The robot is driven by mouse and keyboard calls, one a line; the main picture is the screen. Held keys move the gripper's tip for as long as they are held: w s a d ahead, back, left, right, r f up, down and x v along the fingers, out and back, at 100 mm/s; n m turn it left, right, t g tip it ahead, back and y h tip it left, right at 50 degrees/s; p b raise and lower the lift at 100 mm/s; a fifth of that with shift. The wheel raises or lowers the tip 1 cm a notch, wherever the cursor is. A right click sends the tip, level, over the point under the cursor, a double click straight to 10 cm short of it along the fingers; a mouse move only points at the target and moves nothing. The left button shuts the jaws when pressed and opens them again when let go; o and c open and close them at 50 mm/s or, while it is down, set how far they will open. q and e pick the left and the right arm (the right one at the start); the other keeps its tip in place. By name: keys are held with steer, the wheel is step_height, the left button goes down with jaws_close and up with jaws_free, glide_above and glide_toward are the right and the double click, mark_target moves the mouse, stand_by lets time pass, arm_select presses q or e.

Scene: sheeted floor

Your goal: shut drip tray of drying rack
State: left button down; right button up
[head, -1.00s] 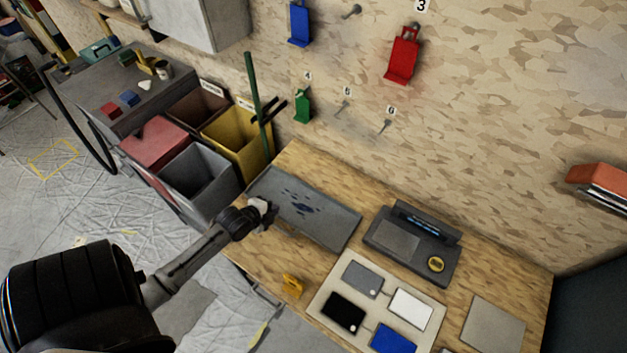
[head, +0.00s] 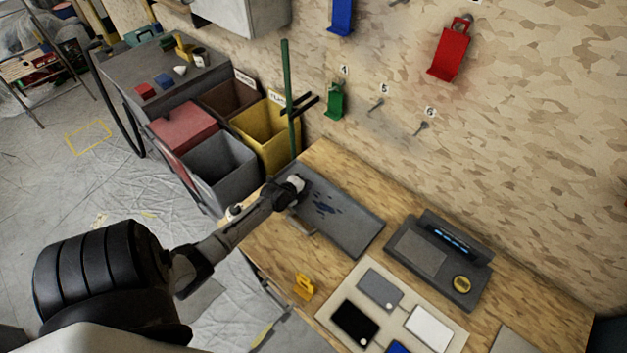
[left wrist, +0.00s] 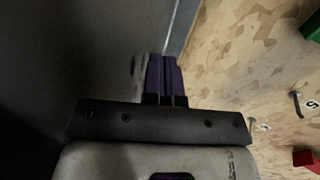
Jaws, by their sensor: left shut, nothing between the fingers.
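A flat grey tray (head: 345,222) with dark blue marks lies on the wooden bench; it may be the drip tray, but I cannot tell. No drying rack can be clearly made out. My left gripper (head: 297,186) is at the tray's left end, covering part of it; contact cannot be told. In the left wrist view, the left gripper's dark purple fingers (left wrist: 164,62) are shut together with nothing between them. They point along a dark grey surface (left wrist: 85,50) on the left of that view. My right gripper is not in view.
A grey device (head: 435,262) and a board (head: 386,318) with coloured plates stand right of the tray. A yellow object (head: 303,286) sits near the front edge. Open bins (head: 220,165) stand left of the bench. Wall hooks and coloured holders (head: 450,50) are behind.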

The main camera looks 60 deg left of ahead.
mark_target(318, 176)
arm_select(q)
steer(key=shift+w+a, duration=0.35)
steer(key=shift+w, duration=0.55)
steer(key=shift+w+a, duration=0.3)
steer(key=shift+w, duration=0.6)
